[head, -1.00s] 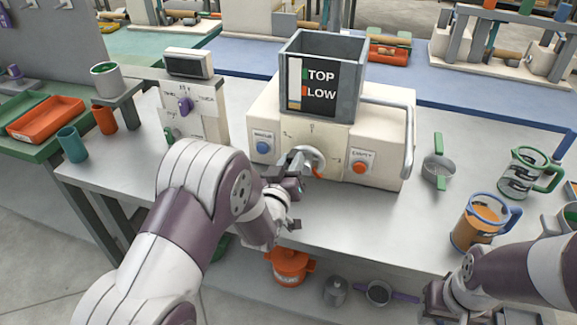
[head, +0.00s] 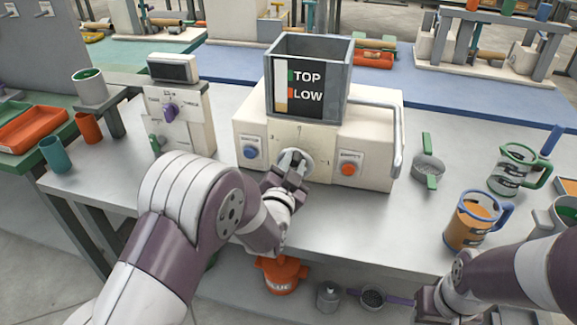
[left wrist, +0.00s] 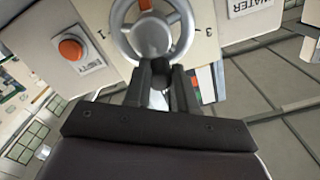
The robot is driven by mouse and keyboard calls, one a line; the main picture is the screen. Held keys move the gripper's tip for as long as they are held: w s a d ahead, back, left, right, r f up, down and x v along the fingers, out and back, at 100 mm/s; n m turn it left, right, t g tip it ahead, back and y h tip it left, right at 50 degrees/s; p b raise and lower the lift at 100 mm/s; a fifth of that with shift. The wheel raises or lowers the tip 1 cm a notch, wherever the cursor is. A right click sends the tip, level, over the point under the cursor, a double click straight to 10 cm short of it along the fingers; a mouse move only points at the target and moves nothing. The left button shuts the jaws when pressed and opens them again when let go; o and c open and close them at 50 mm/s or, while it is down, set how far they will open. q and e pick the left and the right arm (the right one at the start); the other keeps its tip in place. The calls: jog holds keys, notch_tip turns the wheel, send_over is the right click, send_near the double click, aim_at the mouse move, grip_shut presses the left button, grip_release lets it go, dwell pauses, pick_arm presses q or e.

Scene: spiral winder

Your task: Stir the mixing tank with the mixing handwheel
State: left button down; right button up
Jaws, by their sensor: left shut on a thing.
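The mixing tank (head: 318,40) is an open grey box with a TOP/LOW level panel, standing on a cream machine (head: 375,150). The mixing handwheel (left wrist: 180,42) is a silver spoked wheel on the machine's front, between a blue button (head: 250,152) and an orange button (head: 348,169). In the head view the gripper covers part of the wheel. My right gripper (head: 432,300) is low at the right, its fingers unclear.
A panel with a purple knob (head: 171,111) stands left of the machine. An orange pot (head: 282,275) is below the tabletop.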

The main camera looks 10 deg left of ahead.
pick_arm(q)
jog(key=shift+d+f+m, duration=0.15)
jog(key=shift+d+m, duration=0.15)
jog(key=shift+m, duration=0.6)
jog(key=c, duration=0.9)
grip_release()
jog(key=shift+s, duration=0.1)
jog(key=s, duration=1.2)
jog(key=shift+s+a, duration=0.15)
jog(key=shift+s, duration=0.15)
